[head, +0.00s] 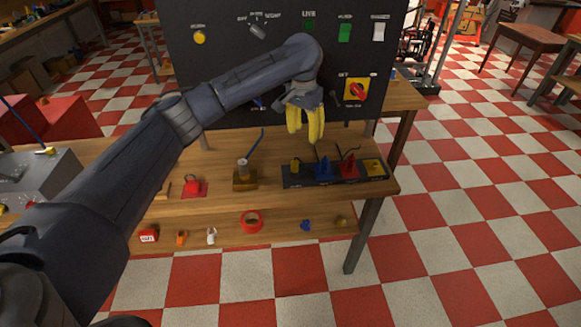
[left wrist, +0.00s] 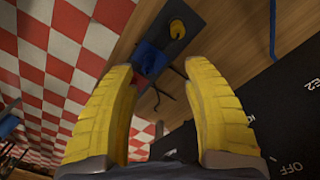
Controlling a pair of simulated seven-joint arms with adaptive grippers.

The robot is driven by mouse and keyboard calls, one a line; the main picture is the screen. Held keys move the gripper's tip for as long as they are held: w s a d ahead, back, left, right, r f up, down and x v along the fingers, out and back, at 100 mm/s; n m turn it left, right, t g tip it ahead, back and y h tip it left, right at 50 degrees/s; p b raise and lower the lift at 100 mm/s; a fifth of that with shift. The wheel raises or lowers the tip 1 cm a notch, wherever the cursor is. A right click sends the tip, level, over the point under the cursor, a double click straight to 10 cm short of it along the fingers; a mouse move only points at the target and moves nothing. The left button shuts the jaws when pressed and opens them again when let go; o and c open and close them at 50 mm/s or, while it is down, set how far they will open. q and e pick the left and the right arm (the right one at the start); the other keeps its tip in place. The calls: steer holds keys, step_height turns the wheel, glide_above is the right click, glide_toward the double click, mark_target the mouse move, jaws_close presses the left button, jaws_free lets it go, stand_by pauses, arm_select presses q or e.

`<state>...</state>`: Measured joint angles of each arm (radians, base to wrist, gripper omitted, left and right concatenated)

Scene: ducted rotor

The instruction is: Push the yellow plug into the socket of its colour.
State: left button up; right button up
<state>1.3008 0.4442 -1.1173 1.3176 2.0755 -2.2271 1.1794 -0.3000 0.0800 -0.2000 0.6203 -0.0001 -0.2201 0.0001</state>
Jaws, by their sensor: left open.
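A dark strip (head: 310,182) on the wooden bench carries a row of coloured pieces. A small upright yellow piece (head: 295,166) stands at its left end, and a yellow block (head: 374,168) sits at its right end. I cannot tell for sure which is the plug and which the socket. My left gripper (head: 305,135) hangs above the strip, yellow fingers pointing down, open with nothing between them. In the left wrist view a yellow piece (left wrist: 177,28) on the strip shows beyond the fingertips. My right gripper is not in view.
A blue piece (head: 323,170) and a red piece (head: 349,168) with dark cables stand between the yellow ones. A black panel (head: 225,75) with switches rises behind. A brass-coloured block (head: 244,178) and a red item (head: 193,184) lie left of the strip.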

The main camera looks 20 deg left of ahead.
mark_target(295, 162)
arm_select(q)
steer(key=shift+n+y, duration=0.3)
steer(key=a+f, duration=0.1)
steer(key=f, duration=0.4)
steer(key=a+f, duration=0.1)
steer(key=f, duration=0.4)
steer(key=a+f, duration=0.1)
steer(key=f, duration=0.4)
steer(key=shift+f, duration=0.2)
steer(key=shift+c, duration=0.4)
jaws_close()
